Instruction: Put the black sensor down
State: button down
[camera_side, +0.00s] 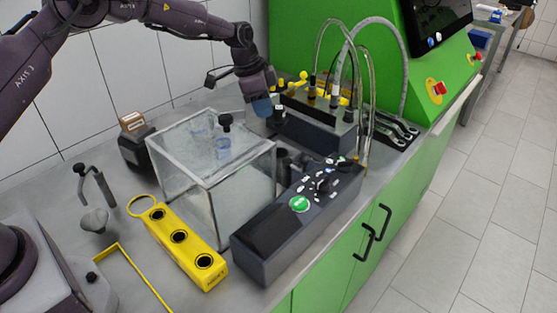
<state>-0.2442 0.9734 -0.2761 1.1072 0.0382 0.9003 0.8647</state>
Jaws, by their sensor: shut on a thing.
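My gripper (264,106) hangs at the end of my purple arm, behind the right rear corner of the clear tank. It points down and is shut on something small. A bluish part shows at its lower end. A small dark piece with a pale mark, which looks like the black sensor (280,115), shows right beside the fingertips. It is too small to tell exactly how it sits in the jaws. The dark block (315,133) with the hose fittings stands just right of and below the gripper.
A yellow holder (180,240) with three round holes lies in front. A dark control box (290,225) with a green button is at right. Hoses (369,70) arch up by the green cabinet (400,200).

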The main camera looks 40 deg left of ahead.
jog(key=shift+t, duration=0.3)
jog(key=f, duration=1)
jog(key=shift+w+a, duration=0.1)
jog(key=shift+w, duration=0.1)
jog(key=shift+f, duration=0.1)
jog(key=shift+f, duration=0.45)
jog(key=c, duration=1.1)
grip_release()
jog(key=shift+o, duration=0.2)
